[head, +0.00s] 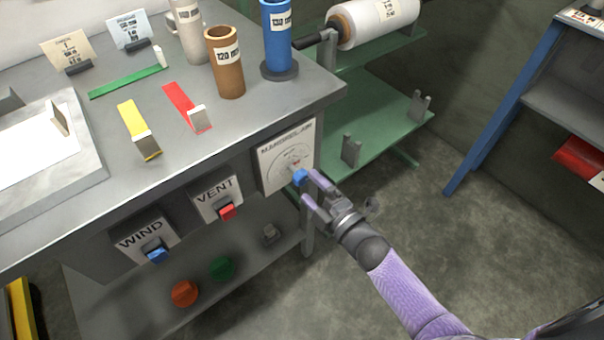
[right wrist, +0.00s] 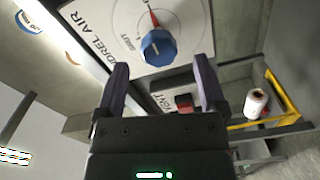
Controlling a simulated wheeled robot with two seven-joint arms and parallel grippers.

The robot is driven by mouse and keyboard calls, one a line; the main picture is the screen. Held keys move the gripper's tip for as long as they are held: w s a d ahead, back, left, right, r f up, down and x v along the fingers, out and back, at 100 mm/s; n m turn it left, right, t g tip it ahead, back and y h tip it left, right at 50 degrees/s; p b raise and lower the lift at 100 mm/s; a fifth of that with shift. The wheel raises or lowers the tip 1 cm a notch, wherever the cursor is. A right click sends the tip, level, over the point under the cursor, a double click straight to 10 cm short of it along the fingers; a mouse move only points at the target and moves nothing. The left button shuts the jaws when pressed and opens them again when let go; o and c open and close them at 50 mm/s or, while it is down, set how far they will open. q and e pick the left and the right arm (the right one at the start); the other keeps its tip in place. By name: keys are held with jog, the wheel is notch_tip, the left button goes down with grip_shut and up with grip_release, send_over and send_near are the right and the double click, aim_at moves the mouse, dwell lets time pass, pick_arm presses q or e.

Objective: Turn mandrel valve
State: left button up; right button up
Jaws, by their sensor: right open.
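The mandrel valve is a blue knob (head: 300,176) on a white dial panel (head: 283,152) at the right end of the bench front. In the right wrist view the blue knob (right wrist: 158,47) has a red pointer beside it on the panel marked "...DREL AIR" (right wrist: 110,30). My right gripper (head: 312,188) is at the panel, its fingers apart. In the right wrist view the fingers (right wrist: 160,85) stand either side below the knob, and I see no grip on it. Contact cannot be told. My left gripper is not in view.
VENT (head: 226,211) with a red switch and WIND (head: 156,254) with a blue switch are left of the dial. Tubes, including a brown one (head: 228,70), stand on the bench top (head: 270,115). A green rack (head: 375,125) holds a film roll (head: 380,18) at right. Floor at right is clear.

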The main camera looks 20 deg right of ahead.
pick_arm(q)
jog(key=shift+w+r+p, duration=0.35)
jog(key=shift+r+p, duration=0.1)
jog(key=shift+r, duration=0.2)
pick_arm(e)
jog(key=v, duration=0.5)
jog(key=shift+s+d, duration=0.1)
jog(key=shift+s, duration=0.15)
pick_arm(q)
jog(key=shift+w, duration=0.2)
